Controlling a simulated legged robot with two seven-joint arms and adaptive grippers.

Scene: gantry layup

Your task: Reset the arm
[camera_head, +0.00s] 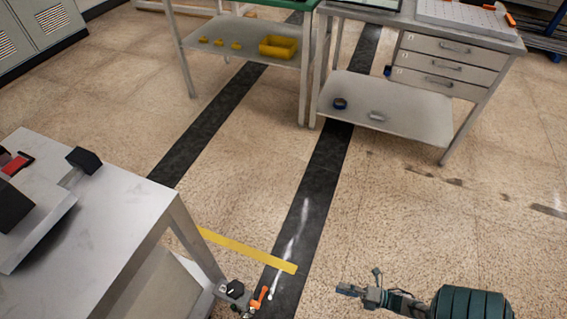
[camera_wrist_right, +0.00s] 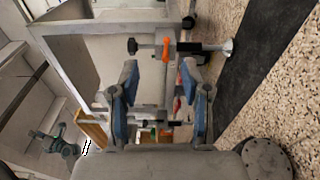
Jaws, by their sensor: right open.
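My right gripper (camera_head: 360,291) is at the lower right of the head view, above the tiled floor, with my dark green arm behind it. In the right wrist view the right gripper (camera_wrist_right: 163,85) shows two blue-padded fingers spread apart with nothing held between them. Past the fingers are the metal frame and an orange-levered foot (camera_wrist_right: 166,49) of a table. My left gripper does not show in the head view.
A grey metal table (camera_head: 110,225) with dark blocks stands at the left. A workbench with drawers (camera_head: 440,70) and a bench with a yellow bin (camera_head: 278,46) on its lower shelf stand at the back. Black strips and a yellow strip (camera_head: 245,249) mark the open floor.

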